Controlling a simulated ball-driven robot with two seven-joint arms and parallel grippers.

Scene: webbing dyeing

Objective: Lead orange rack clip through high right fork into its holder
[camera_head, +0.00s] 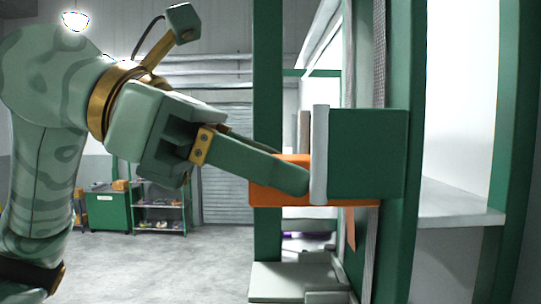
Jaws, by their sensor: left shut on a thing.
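The orange rack clip (265,195) is a flat orange block at the centre of the head view. My left gripper (295,176) comes in from the left, its fingers shut on the clip; the near finger covers part of it. A green block (367,153) with an upright grey bar (320,155) on its left edge stands just right of the fingertips and hides part of the clip. I cannot tell whether this is the high right fork or the holder. A narrow orange strip (350,230) hangs below the block. My right gripper is not in view.
A green upright post (267,80) stands behind the clip. A taller green frame with a white shelf (460,207) fills the right side. A pale green ledge (290,283) lies below. Open floor (180,265) spreads left, with a green cabinet (108,211) far back.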

